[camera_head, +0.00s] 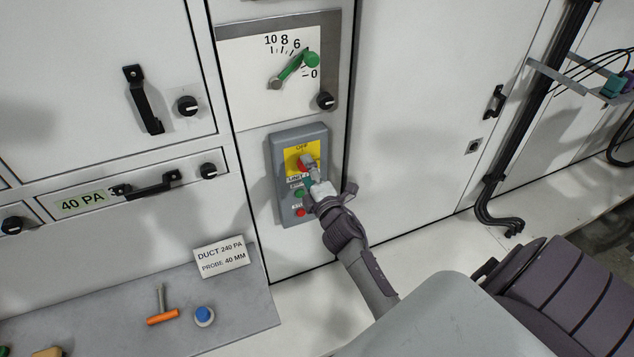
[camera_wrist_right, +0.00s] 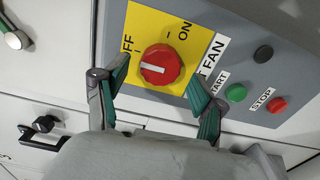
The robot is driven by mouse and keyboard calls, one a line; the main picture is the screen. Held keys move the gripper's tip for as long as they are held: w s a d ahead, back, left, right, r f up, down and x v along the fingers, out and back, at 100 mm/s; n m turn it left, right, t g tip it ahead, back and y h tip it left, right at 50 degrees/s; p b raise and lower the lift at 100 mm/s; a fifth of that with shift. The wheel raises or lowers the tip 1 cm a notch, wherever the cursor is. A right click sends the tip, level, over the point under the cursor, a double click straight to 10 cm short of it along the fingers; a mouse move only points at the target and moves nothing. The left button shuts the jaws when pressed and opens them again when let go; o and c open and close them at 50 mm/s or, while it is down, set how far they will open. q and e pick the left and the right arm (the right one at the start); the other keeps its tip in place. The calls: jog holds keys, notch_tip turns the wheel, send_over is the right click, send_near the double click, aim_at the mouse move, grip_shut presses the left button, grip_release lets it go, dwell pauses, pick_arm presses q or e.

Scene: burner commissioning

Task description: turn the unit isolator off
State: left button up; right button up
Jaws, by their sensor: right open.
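The unit isolator is a red rotary knob (camera_head: 305,161) on a yellow plate, near the top of a grey control box (camera_head: 285,185). In the right wrist view, the knob (camera_wrist_right: 161,65) has a white bar that points left, nearer the partly hidden OFF label (camera_wrist_right: 128,45) than the ON label (camera_wrist_right: 184,30). My right gripper (camera_head: 314,176) is at the box, close to the knob and partly covering it. In the wrist view, its open fingers (camera_wrist_right: 159,84) stand on either side of the knob, with gaps visible. My left gripper is not in view.
Below the isolator are a green START button (camera_wrist_right: 236,93) and a red STOP button (camera_wrist_right: 277,104). A dial panel (camera_head: 240,80) with a green pointer sits above the box. A grey shelf (camera_head: 245,300) at lower left holds an orange-handled tool (camera_head: 163,317) and a blue-topped item (camera_head: 204,315).

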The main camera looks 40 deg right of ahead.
jog(key=v, duration=0.9)
jog(key=shift+s+a, duration=0.15)
jog(key=shift+s, duration=0.15)
jog(key=shift+f, duration=0.1)
jog(key=s+a+f+m+g+y, duration=0.1)
jog(key=s+a+f+m+g, duration=0.2)
jog(key=f, duration=0.8)
jog(key=s+a+f+m+g+y+p, duration=0.1)
jog(key=s+a+f+m+g, duration=0.15)
jog(key=s+f, duration=0.55)
jog(key=s+a+f+m+g+y, duration=0.1)
jog(key=s+a+f+m+g, duration=0.15)
jog(key=f, duration=1.05)
jog(key=s+a+f+m+g, duration=0.1)
jog(key=s+f+g, duration=0.2)
jog(key=s, duration=0.6)
jog(key=s+f+m+g+p, duration=0.1)
jog(key=s+f+m+g, duration=0.1)
jog(key=s+f, duration=0.4)
jog(key=s+a+f+m+g+y, duration=0.1)
jog(key=s+f, duration=0.4)
jog(key=s, duration=0.8)
jog(key=m+g, duration=0.1)
jog(key=g, duration=0.1)
jog(key=shift+a+g, duration=0.3)
jog(key=shift+a, duration=0.05)
jog(key=shift+w, duration=0.1)
